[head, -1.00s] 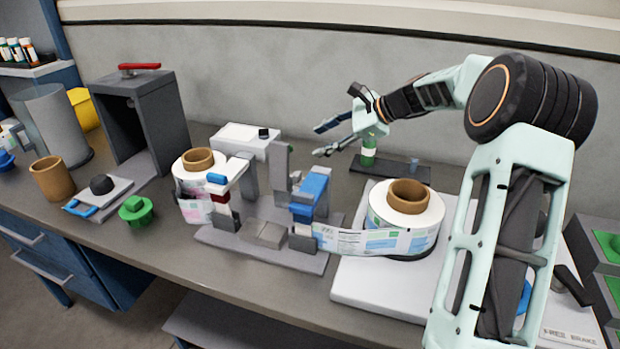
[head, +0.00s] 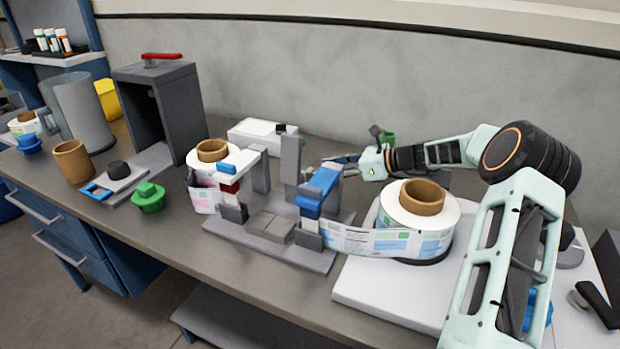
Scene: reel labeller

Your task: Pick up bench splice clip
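I cannot tell for sure which piece is the bench splice clip. A blue block-like piece (head: 318,187) sits on the right post of the labelling fixture (head: 320,262), above the printed label web. A smaller blue piece (head: 228,169) is on the left post. A green knobbed piece (head: 148,196) lies on the bench at the left. My gripper (head: 343,160) is behind and just right of the right post, low over the bench, with its fingers pointing left. The fingertips are partly hidden by the blue piece, so their opening and any contact are unclear.
A label reel (head: 446,215) stands on a white base (head: 365,297) at right, close under my forearm. Another reel (head: 197,158) stands left of the fixture. A grey open housing (head: 184,105) and a brown cup (head: 72,164) stand further left. The front bench strip is fairly clear.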

